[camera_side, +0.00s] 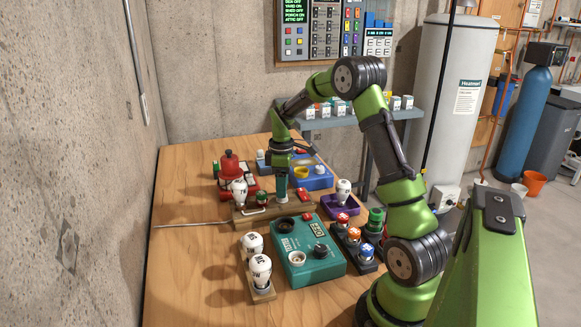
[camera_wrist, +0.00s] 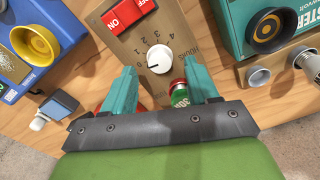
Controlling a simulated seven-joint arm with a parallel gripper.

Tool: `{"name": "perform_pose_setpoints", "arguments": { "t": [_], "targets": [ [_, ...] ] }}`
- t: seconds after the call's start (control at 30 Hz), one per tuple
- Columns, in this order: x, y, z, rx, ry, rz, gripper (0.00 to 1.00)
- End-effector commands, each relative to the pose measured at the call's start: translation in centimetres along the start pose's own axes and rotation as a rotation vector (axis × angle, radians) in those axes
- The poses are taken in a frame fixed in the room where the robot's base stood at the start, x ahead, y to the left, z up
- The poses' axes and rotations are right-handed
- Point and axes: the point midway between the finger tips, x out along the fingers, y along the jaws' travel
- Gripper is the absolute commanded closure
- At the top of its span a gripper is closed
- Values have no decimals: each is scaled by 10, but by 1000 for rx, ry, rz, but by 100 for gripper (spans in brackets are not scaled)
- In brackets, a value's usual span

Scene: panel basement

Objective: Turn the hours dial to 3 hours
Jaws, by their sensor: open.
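The hours dial (camera_wrist: 160,62) is a white round knob on a tan panel (camera_wrist: 112,43), with several numerals in an arc around its left side and lettering at its right. Its pointer is too small to read for certain. My gripper (camera_wrist: 162,82) is open, with its teal fingers apart on the near side of the dial, one to each side. I cannot tell whether they touch it. In the side view my gripper (camera_side: 282,190) points down over the panel, and the dial cannot be made out there.
A red rocker switch (camera_wrist: 127,12) sits beyond the dial on the panel. A green-topped item (camera_wrist: 180,97) shows between the fingers. A blue box (camera_wrist: 35,42) stands left and a teal tester box (camera_wrist: 262,25) right.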

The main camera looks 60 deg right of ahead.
Motion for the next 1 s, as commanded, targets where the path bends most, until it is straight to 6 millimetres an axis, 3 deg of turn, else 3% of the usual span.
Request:
{"name": "perform_pose_setpoints", "arguments": {
  "t": [0.2,0.57,0.9,1.0],
  "targets": [
    [24,0,0,1,0,-1,41],
    [29,0,0,1,1,0,41],
    [28,0,0,1,0,0,93],
    [28,0,0,2,0,0,97]
  ]
}}
